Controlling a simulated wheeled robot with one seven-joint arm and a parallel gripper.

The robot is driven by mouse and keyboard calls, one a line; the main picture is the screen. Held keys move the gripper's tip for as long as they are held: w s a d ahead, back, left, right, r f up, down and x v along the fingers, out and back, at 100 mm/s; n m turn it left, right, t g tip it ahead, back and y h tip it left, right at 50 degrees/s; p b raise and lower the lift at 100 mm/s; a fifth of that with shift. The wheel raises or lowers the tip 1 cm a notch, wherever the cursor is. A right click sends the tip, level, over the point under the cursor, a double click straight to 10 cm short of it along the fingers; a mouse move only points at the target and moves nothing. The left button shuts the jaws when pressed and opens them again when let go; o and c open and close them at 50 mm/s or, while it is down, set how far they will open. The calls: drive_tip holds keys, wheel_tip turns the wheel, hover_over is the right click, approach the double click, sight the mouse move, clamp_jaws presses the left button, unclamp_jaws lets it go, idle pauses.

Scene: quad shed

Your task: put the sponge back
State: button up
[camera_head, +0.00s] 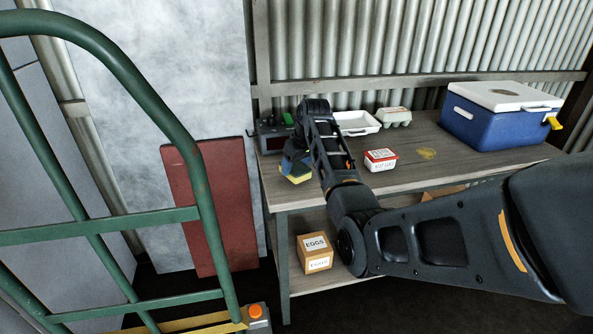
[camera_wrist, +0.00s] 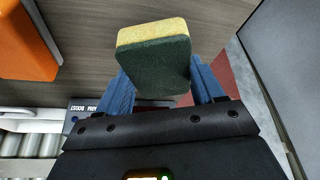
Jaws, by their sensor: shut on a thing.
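The sponge (camera_wrist: 155,62) is a block with a yellow layer and a dark green layer. My gripper (camera_wrist: 163,85) is shut on it, with a blue finger on either side in the wrist view. In the head view the sponge (camera_head: 297,176) shows just below my gripper (camera_head: 294,163), over the left end of the wooden bench (camera_head: 450,150). I cannot tell whether it touches the bench top.
A dark device (camera_head: 270,137) stands at the bench's back left. A white tray (camera_head: 358,123), an egg carton (camera_head: 394,116), a red-lidded tub (camera_head: 380,160) and a blue cooler (camera_head: 500,120) stand farther right. A green trolley frame (camera_head: 190,150) is at left; an egg box (camera_head: 314,252) sits below.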

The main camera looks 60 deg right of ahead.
drive_tip(key=shift+f, duration=1.15)
drive_tip(key=shift+f, duration=0.2)
drive_tip(key=o, duration=1)
